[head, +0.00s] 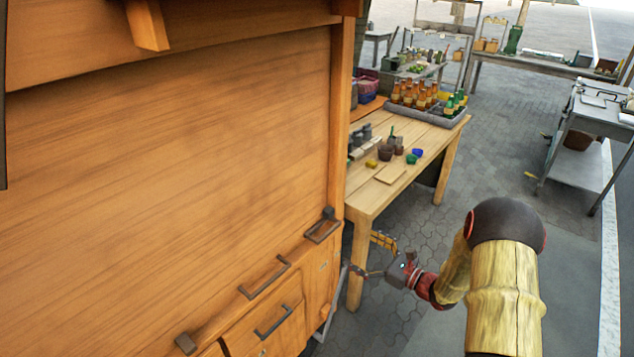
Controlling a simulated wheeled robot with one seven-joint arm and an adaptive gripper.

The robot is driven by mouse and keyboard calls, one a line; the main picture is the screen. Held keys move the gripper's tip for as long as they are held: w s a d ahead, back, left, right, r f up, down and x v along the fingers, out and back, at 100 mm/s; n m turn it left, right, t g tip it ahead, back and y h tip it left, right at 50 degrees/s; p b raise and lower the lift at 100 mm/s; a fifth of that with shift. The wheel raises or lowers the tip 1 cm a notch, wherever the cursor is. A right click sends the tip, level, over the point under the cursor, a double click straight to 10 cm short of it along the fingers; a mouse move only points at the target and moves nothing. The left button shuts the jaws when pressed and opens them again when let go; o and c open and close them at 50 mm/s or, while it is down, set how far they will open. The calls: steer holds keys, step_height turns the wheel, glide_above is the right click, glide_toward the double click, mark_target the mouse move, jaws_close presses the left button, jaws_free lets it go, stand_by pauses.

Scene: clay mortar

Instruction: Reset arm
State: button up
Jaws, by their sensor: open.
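My arm reaches in from the lower right of the head view, with bamboo-like links and a dark round joint. My gripper (369,255) is at its end, pointing left, with its two fingers spread apart. Nothing shows between the fingers. In the picture it lies just right of the wooden cabinet's lower drawers and in front of a leg of the wooden table. I cannot tell how close it is to either.
A large wooden cabinet (180,130) with dark handles fills the left. A wooden table (430,135) behind it holds bottles in a grey tray (398,112), small pots and blocks. A grey metal cart (600,115) stands at right. Paved floor (490,150) between them is clear.

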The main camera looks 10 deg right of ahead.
steer(key=s+a+f+n+g+y, duration=0.2)
steer(key=s+a+f+n+g, duration=0.4)
steer(key=s, duration=0.4)
steer(key=s+a+r+n+g+h, duration=0.25)
steer(key=s+n+g, duration=0.2)
steer(key=s, duration=0.25)
steer(key=s+a+r+n+g+h, duration=0.1)
steer(key=s+a+r+n+g, duration=0.25)
steer(key=s+n, duration=0.2)
steer(key=s+d+r+n+h+p, duration=0.1)
steer(key=s+d+r+n+h, duration=0.4)
steer(key=s+r+n+h, duration=0.45)
steer(key=s+a+r+n+t, duration=0.1)
steer(key=a+r+t, duration=0.1)
steer(key=r, duration=0.4)
steer(key=s+a+r+n+t, duration=0.1)
steer(key=a+r+n+t, duration=0.1)
steer(key=r, duration=0.4)
steer(key=shift+s+r+t+p, duration=0.2)
steer(key=shift+r+t+p, duration=0.1)
steer(key=shift+t, duration=0.2)
